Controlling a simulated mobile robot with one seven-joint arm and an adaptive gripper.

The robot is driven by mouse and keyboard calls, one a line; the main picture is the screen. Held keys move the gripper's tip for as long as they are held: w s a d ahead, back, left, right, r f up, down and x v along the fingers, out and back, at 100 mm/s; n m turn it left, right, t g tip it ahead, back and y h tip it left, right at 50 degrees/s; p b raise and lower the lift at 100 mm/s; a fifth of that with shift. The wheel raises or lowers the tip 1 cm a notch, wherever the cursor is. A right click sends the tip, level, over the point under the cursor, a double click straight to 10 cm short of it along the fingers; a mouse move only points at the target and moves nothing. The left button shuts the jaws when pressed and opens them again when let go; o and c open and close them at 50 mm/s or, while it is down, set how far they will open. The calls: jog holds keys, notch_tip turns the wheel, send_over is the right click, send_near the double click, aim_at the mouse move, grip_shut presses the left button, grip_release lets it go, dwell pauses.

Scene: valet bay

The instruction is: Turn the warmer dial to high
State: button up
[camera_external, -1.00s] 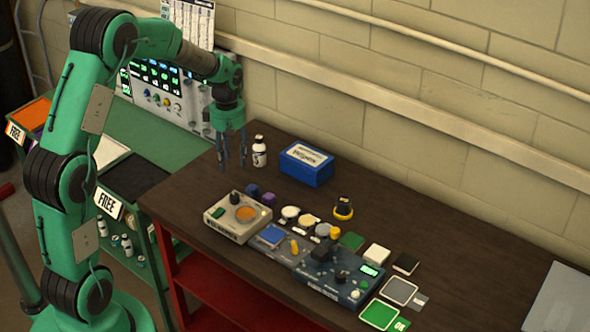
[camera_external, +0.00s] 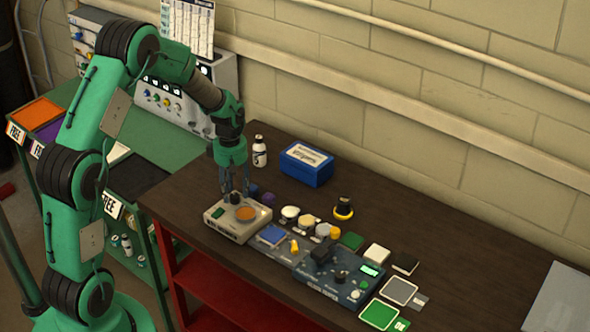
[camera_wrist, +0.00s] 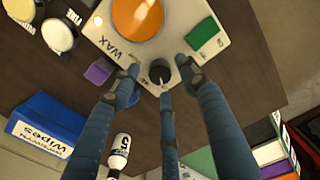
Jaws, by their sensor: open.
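The wax warmer (camera_external: 222,226) is a beige box with an orange round top, a green patch and a black dial (camera_external: 235,198). In the wrist view the warmer (camera_wrist: 185,52) carries the word WAX beside the dial (camera_wrist: 159,71). My gripper (camera_external: 238,192) points down over the warmer's dial corner. In the wrist view its three fingers (camera_wrist: 162,78) are spread around the dial and open. I cannot tell whether any fingertip touches the dial. The dial's setting marks are not readable.
A purple block (camera_wrist: 99,71) sits close beside the warmer. A white bottle (camera_external: 260,152) and a blue wipes box (camera_external: 306,165) stand behind. Round tins (camera_external: 290,212) and a dark blue control box (camera_external: 335,277) crowd the right.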

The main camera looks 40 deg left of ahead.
jog(key=shift+f, duration=0.65)
grip_shut()
